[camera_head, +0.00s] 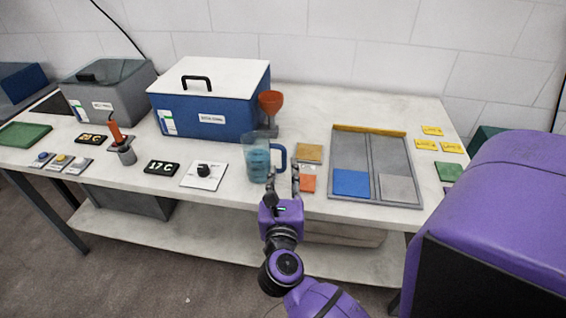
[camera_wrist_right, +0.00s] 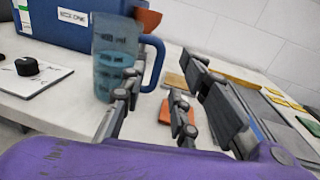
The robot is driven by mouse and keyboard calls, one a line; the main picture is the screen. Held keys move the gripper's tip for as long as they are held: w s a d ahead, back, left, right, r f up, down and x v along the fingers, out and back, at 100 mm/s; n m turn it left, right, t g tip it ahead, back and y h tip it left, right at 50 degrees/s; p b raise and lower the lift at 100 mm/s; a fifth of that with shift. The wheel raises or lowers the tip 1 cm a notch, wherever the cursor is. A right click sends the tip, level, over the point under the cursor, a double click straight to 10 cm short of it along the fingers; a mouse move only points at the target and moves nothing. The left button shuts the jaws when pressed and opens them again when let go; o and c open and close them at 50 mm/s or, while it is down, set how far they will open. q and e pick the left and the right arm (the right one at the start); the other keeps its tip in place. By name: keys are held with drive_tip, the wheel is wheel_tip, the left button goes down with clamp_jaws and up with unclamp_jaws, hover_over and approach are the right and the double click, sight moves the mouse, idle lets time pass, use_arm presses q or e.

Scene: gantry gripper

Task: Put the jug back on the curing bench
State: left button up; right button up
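The jug (camera_head: 257,160) is clear with blue liquid and a blue handle on its right side. It stands upright near the front edge of the white curing bench (camera_head: 225,205). In the right wrist view the jug (camera_wrist_right: 114,60) is just past the left finger, its handle in line with the gap between the fingers. My right gripper (camera_head: 283,190) is open with nothing between its fingertips, in front of the handle; whether a finger touches the jug I cannot tell. My left gripper is not in view.
A blue box with a white lid (camera_head: 210,105) and an orange funnel (camera_head: 270,103) stand behind the jug. A grey tray (camera_head: 371,201) and an orange square (camera_head: 308,184) lie to its right. A dial plate (camera_head: 203,175) lies to its left.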

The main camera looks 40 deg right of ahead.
drive_tip(key=s+a+f+n+t+y, duration=0.1)
drive_tip(key=s+a+f+n+y, duration=0.55)
drive_tip(key=n, duration=0.95)
drive_tip(key=s+a+f+n+t+y, duration=0.1)
drive_tip(key=s+a+f+n+y, duration=0.6)
drive_tip(key=n, duration=0.9)
drive_tip(key=s+f+n+g+h, duration=0.1)
drive_tip(key=s+f+n+g, duration=0.7)
drive_tip(key=s+f+n, duration=0.4)
drive_tip(key=s+f, duration=0.4)
drive_tip(key=s, duration=0.3)
drive_tip(key=shift+d+f+h, duration=0.15)
drive_tip(key=shift+f+h, duration=0.15)
drive_tip(key=shift+h, duration=0.05)
